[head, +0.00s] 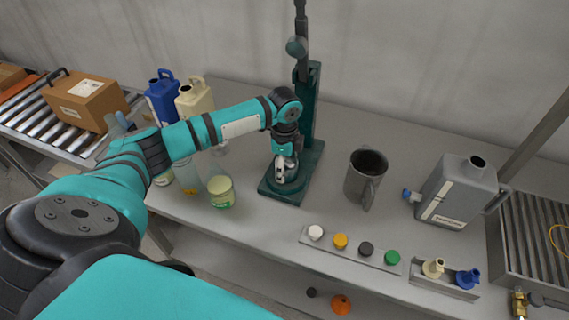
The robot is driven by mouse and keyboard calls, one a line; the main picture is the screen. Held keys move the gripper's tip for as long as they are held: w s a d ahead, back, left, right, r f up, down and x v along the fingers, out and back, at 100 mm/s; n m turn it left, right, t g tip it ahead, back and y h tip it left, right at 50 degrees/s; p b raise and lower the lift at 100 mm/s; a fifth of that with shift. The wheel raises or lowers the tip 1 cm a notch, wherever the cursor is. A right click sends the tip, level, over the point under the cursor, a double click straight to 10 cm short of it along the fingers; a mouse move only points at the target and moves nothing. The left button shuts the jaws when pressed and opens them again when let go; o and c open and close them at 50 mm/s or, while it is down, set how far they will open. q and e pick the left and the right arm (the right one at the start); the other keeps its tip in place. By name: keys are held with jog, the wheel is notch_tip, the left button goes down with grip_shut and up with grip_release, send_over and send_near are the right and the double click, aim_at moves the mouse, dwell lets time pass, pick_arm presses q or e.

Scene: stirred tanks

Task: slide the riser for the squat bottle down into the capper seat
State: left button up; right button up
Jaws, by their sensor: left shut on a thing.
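The capper (313,110) is a dark green stand with an upright post and a flat base (310,158) on the grey table. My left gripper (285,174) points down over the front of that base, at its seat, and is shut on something. The held piece, which I take to be the riser, is mostly hidden by the fingers, so I cannot tell how deep it sits in the seat. A squat bottle (220,190) with pale green contents and a green label stands left of the capper. My right gripper is not in view.
A grey jug (364,178) and a grey canister (458,192) stand right of the capper. Several coloured caps (340,241) lie on a strip in front. Blue (162,98) and cream (195,98) jugs stand behind my left arm. The table between capper and strip is clear.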

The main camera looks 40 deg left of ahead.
pick_arm(q)
jog(key=o, duration=1.3)
jog(key=shift+f, duration=0.15)
jog(key=shift+o, duration=1.4)
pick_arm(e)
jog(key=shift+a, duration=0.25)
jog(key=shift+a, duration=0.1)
pick_arm(q)
notch_tip(320, 180, up, 12)
jog(key=shift+d+f+b, duration=0.1)
jog(key=shift+f+b, duration=0.05)
jog(key=shift+b, duration=0.75)
jog(key=shift+r, duration=0.35)
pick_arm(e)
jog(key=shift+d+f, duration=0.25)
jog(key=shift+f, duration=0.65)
